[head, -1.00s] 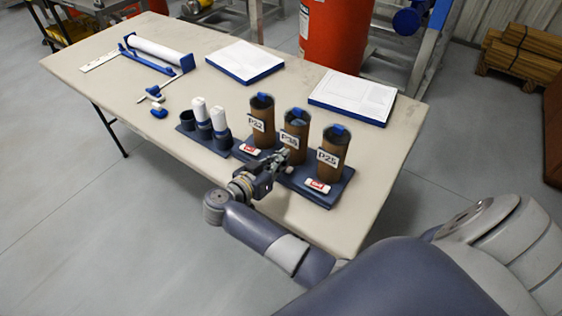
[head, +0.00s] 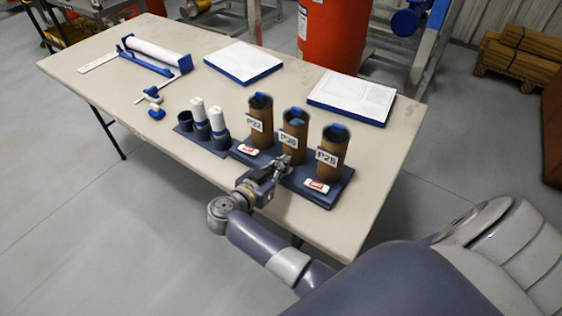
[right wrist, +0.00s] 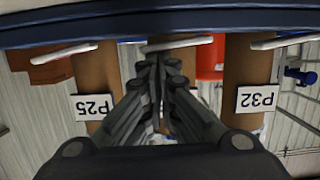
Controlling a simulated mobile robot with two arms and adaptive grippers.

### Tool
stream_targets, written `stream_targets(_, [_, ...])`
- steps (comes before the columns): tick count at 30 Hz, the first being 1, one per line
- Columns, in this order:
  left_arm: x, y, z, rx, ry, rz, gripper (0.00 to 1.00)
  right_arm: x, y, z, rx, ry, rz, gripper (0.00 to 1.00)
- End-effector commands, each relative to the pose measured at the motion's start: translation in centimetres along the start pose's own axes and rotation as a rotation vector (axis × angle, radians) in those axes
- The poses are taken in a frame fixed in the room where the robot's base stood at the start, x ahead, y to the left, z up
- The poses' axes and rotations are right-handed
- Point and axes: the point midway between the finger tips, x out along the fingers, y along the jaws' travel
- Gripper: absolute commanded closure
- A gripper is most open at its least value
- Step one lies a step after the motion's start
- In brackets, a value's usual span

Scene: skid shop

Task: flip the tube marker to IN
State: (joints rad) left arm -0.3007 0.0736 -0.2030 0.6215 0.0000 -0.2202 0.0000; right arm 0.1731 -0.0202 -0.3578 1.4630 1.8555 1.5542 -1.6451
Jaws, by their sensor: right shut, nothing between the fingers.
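Three brown tubes with blue inside their tops stand upright in a dark blue base (head: 325,200): P32 (head: 261,112), a middle one (head: 294,127) with a blurred label, and P25 (head: 331,154). Red-and-white tile markers lie before P32 (head: 248,150) and P25 (head: 316,186). My right gripper (head: 284,164) is shut and empty in front of the middle tube, and it hides that tube's marker in the head view. In the right wrist view, upside down, the white edge of the middle marker (right wrist: 178,43) shows close to the shut fingertips (right wrist: 160,65). Its face cannot be read.
A small holder (head: 184,131) with white-capped tubes stands left of the base. Two white-topped blue pads (head: 243,60) (head: 352,96) lie behind. A roll in a blue frame (head: 155,50) and small blue-and-white parts (head: 155,112) lie farther left. The table's front right is clear.

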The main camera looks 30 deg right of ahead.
Motion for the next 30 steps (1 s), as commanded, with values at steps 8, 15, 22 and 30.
stream_targets(8, [-1.2,-0.7,0.0,0.001,-0.001,-0.008,0.25,0.1,0.4,0.5,0.077,-0.002,-0.019,1.00])
stream_targets(15, [-1.2,-0.8,0.1,-0.001,-0.002,-0.010,0.25,-0.4,0.3,-1.1,0.081,-0.004,-0.020,1.00])
stream_targets(22, [-1.2,-0.7,0.0,0.000,-0.002,-0.008,0.25,-1.5,0.4,-5.5,0.085,-0.003,-0.020,1.00])
stream_targets(30, [-1.2,-0.6,0.0,0.000,-0.002,-0.007,0.25,-2.3,0.5,-9.0,0.082,-0.002,-0.020,1.00])
